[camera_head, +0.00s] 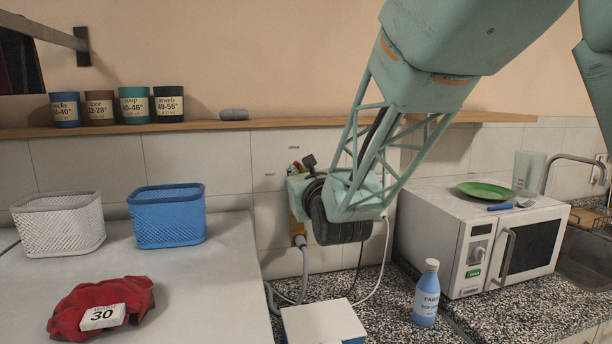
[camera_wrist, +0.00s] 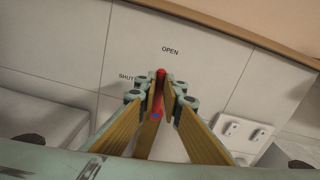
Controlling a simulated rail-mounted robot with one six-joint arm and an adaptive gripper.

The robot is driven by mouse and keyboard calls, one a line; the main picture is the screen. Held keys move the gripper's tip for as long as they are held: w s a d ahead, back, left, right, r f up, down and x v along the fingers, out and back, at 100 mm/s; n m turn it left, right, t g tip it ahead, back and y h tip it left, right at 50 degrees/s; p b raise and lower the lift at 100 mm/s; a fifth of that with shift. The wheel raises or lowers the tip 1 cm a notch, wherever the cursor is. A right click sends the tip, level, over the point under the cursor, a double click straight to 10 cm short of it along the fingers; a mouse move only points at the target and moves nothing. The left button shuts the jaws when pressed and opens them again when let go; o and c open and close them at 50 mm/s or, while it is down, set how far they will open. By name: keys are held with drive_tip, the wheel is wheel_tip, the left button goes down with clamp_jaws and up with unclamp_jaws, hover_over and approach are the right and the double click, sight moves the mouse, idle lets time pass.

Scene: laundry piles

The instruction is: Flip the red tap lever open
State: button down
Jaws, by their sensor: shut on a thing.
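The red tap lever (camera_wrist: 161,76) stands between the fingertips of my gripper (camera_wrist: 160,90) in the wrist view. The fingers are closed around it, and its tip shows just past them. The lever points up the picture, roughly toward the word OPEN (camera_wrist: 170,51); the word SHUT (camera_wrist: 126,77) is to its left. In the head view my gripper (camera_head: 299,172) is at the tiled wall, below OPEN (camera_head: 294,148). There my wrist and gripper hide most of the tap, and only small bits of red show.
A grey hose (camera_head: 301,272) hangs below the tap. A white socket plate (camera_wrist: 241,132) is at right in the wrist view. A shelf (camera_head: 250,124) runs above. A microwave (camera_head: 478,240) and a blue bottle (camera_head: 426,296) stand right; baskets (camera_head: 167,216) and red cloth (camera_head: 68,309) lie left.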

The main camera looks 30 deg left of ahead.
drive_tip(key=shift+r, duration=0.1)
idle(0.4)
drive_tip(key=c, duration=2.7)
unclamp_jaws()
drive_tip(key=shift+c, duration=0.2)
